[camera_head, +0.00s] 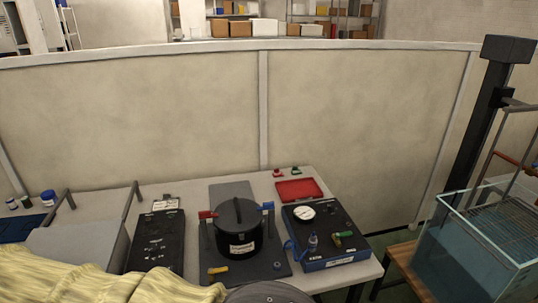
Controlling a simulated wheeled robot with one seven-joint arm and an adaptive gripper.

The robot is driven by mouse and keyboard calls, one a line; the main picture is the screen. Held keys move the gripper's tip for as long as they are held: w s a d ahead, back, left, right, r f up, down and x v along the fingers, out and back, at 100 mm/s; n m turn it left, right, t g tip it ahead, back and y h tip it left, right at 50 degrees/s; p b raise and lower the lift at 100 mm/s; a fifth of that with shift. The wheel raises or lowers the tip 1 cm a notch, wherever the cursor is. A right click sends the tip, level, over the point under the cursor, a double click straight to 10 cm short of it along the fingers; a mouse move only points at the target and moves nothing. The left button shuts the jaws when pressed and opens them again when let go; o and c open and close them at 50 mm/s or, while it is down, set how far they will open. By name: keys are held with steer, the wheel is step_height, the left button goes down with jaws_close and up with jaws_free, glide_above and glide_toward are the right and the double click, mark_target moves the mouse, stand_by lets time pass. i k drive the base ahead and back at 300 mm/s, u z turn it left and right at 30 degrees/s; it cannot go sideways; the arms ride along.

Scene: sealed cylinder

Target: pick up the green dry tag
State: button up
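A small green tag (296,170) lies at the back of the light table, to the right of a similar small red tag (278,172) and behind a red tray (299,190). Any writing on it is too small to read. Another green piece (347,234) lies on the blue-and-black gauge box (330,262); I cannot tell what it is. My gripper's fingers are not in view.
A black lidded cylinder (238,232) stands on a dark base between red and blue clamps. A black panel (157,240) lies to its left. A glass water tank (480,245) stands at right. A partition (360,130) rises behind the table. Yellow ribbed fabric covers the lower left.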

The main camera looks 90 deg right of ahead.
mark_target(295, 170)
steer(key=u, duration=0.05)
steer(key=k, duration=1.75)
steer(key=z, duration=0.95)
